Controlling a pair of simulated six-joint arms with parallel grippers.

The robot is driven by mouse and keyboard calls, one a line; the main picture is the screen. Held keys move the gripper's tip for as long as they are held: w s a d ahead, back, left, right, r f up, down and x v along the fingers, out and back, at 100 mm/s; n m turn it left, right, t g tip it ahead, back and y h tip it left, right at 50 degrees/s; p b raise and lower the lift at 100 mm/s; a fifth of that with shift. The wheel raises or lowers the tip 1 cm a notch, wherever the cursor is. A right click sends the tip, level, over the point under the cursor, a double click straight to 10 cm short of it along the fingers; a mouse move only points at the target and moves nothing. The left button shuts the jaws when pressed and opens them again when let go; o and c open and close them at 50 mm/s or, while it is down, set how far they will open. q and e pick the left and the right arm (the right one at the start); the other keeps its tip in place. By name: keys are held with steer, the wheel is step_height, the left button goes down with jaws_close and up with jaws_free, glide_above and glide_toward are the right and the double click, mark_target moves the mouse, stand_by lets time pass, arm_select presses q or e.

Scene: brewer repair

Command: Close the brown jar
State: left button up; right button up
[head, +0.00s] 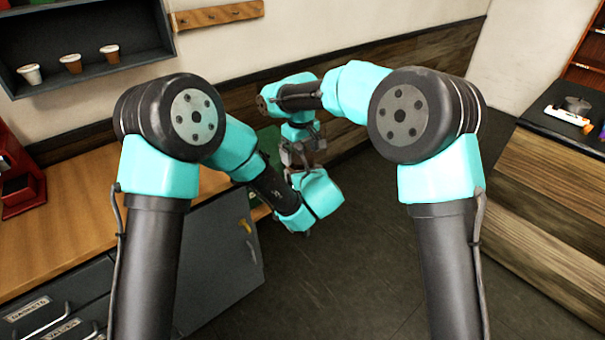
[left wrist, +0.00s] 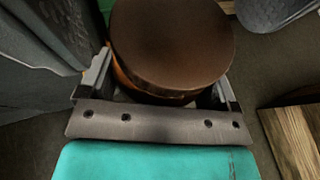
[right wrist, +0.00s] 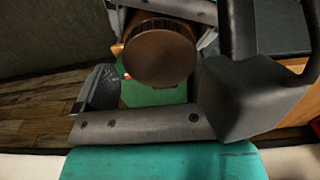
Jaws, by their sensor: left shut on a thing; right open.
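The brown jar (left wrist: 121,76) is between the fingers of my left gripper (left wrist: 163,78), which is shut on its amber body. A round dark brown lid (left wrist: 172,40) covers the jar's top in the left wrist view; I cannot tell if it is fully seated. The right wrist view shows the lid (right wrist: 160,57) with its ridged rim, just ahead of my right gripper (right wrist: 155,85). The right gripper is open, its fingers apart, and I see no clear grip on the lid. In the head view the arms come together near the middle and hide the jar.
A wooden counter (head: 75,215) is at the left, with an open grey cabinet door (head: 222,262) beneath it. Cups (head: 71,64) stand on a wall shelf. A wood-fronted counter (head: 550,190) is at the right. The floor (head: 365,270) between is clear.

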steer(key=shift+f, duration=0.75)
steer(key=shift+c, duration=0.3)
steer(key=c, duration=0.9)
steer(key=shift+o, duration=0.2)
steer(key=m, duration=0.4)
steer(key=shift+m, duration=0.3)
steer(key=m, duration=0.5)
steer(key=o, duration=1)
steer(key=shift+c, duration=0.2)
